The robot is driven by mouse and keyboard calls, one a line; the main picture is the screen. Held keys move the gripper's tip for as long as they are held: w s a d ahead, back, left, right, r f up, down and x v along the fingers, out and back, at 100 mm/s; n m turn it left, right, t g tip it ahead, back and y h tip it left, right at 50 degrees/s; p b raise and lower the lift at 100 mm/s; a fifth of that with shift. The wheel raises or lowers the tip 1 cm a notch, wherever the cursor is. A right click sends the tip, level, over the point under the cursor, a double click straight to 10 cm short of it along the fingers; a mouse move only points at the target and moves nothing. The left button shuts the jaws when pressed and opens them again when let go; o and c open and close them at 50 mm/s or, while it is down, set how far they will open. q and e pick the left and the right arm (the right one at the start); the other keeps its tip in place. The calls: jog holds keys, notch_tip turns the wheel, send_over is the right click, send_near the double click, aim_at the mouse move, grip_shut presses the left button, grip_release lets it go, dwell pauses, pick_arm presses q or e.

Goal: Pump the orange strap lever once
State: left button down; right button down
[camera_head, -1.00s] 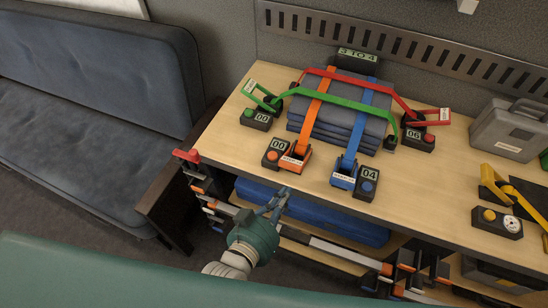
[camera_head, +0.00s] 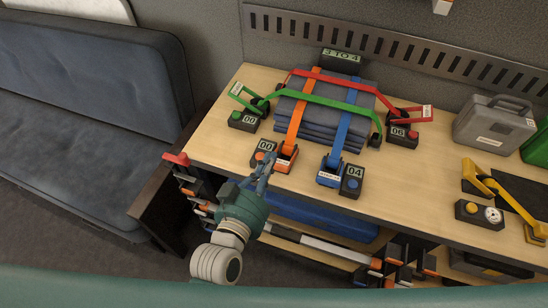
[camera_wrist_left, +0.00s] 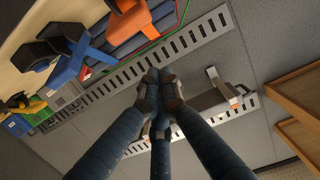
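The orange strap (camera_head: 296,118) runs over a stack of grey folded blankets (camera_head: 318,122) to its orange lever (camera_head: 286,158) at the table's front. The lever looks folded down. Its black counter box (camera_head: 263,155) with an orange button reads 00. My left gripper (camera_head: 265,172) is just in front of the lever and box, its fingers pointing at them; I cannot tell whether it touches. In the left wrist view its fingertips (camera_wrist_left: 160,92) are together with nothing visible between them. An orange buckle part (camera_wrist_left: 130,22) shows above them there. My right gripper is out of view.
The blue buckle (camera_head: 330,172) with counter 04 stands close on the right. The green lever (camera_head: 245,98) reads 00 and the red lever (camera_head: 410,114) 06. A sign (camera_head: 341,61) reads 3 TO 4. A grey case (camera_head: 494,125) and yellow clamp (camera_head: 490,186) stand farther right.

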pick_arm(q)
jog(key=p+x, duration=0.1)
jog(key=x, duration=0.5)
jog(key=shift+r, duration=0.15)
jog(key=f, duration=0.1)
jog(key=s+f, duration=0.1)
jog(key=shift+s+a+f, duration=0.15)
jog(key=shift+f, duration=0.2)
jog(key=shift+s+a+f, duration=0.2)
jog(key=shift+s+f, duration=0.25)
jog(key=shift+f, duration=0.05)
jog(key=shift+w, duration=0.1)
notch_tip(320, 180, down, 6)
jog(key=s+t+h+b, duration=0.1)
jog(key=s+t+b, duration=0.1)
jog(key=b, duration=0.9)
jog(key=shift+s+a+t+b, duration=0.35)
jog(key=shift+s+a+t, duration=0.05)
jog(key=shift+t, duration=0.5)
jog(key=shift+f, duration=0.1)
